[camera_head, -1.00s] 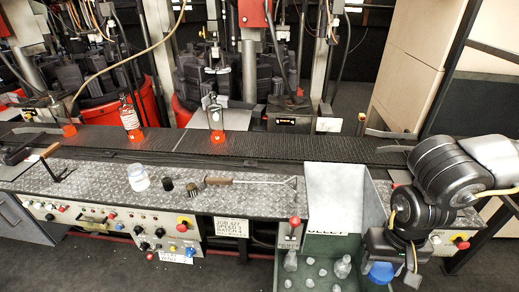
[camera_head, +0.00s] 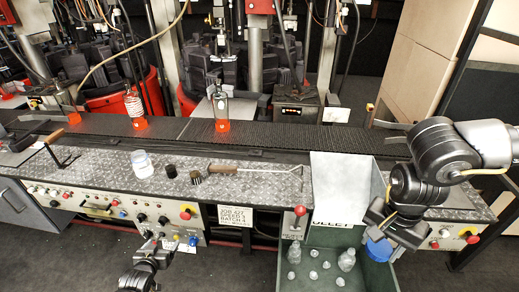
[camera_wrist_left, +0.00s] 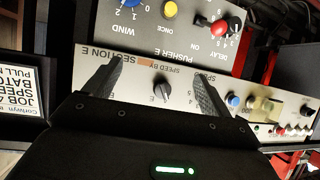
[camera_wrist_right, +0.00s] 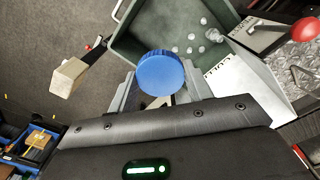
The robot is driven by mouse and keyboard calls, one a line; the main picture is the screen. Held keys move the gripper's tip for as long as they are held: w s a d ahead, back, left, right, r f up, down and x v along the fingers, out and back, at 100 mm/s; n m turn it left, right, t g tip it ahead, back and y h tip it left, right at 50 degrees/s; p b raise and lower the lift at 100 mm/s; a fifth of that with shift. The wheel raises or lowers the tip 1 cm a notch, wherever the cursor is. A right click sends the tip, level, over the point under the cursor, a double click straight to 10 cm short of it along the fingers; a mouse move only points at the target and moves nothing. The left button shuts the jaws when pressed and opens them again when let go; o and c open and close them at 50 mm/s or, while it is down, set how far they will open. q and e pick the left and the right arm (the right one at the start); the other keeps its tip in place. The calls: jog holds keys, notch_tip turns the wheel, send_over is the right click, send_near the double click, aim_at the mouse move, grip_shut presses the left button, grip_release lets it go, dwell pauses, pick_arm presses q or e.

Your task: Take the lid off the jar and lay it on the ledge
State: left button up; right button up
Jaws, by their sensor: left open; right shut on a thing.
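A clear, whitish jar (camera_head: 142,164) stands upright on the metal ledge (camera_head: 110,178), left of a dark cylinder and a brush; no lid shows on it. A round blue lid (camera_head: 378,250) is held by my right gripper (camera_wrist_right: 160,74) over the right side of the green bin. In the right wrist view the blue lid (camera_wrist_right: 160,68) sits between the fingers, its flat face toward the camera. My left gripper (camera_wrist_left: 160,70) is open and empty, facing the control panel below the ledge. In the head view the left arm shows at the bottom, below the jar.
The green bin (camera_head: 385,278) holds several small clear pieces, with a grey chute (camera_head: 342,180) behind it. A dark cylinder (camera_head: 171,171), a brush (camera_head: 196,178) and a wooden-handled hook (camera_head: 222,168) lie on the ledge. A red-knobbed lever (camera_head: 299,210) stands at its front edge. Orange-based bottles stand on the conveyor behind.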

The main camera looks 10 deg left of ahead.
pick_arm(q)
jog(key=w+a+r+t, duration=0.3)
jog(key=r, duration=0.8)
pick_arm(e)
jog(key=shift+w+f+m, duration=0.35)
jog(key=shift+w+m, duration=0.1)
jog(key=shift+m, duration=0.25)
pick_arm(q)
jog(key=n+t+y, duration=0.1)
jog(key=t+y, duration=0.1)
send_near(138, 168)
jog(key=shift+s+d+f+b, duration=0.15)
jog(key=shift+d+f+b, duration=0.15)
jog(key=shift+b, duration=0.15)
pick_arm(e)
jog(key=shift+w+f+m, duration=0.15)
jog(key=shift+w+m, duration=0.3)
jog(key=shift+m, duration=0.45)
pick_arm(q)
jog(key=p+x, duration=0.1)
jog(key=x, duration=0.6)
jog(key=shift+r+p, duration=0.1)
jog(key=shift+p, duration=0.2)
pick_arm(e)
jog(key=shift+d+r, duration=0.1)
jog(key=shift+r, duration=0.8)
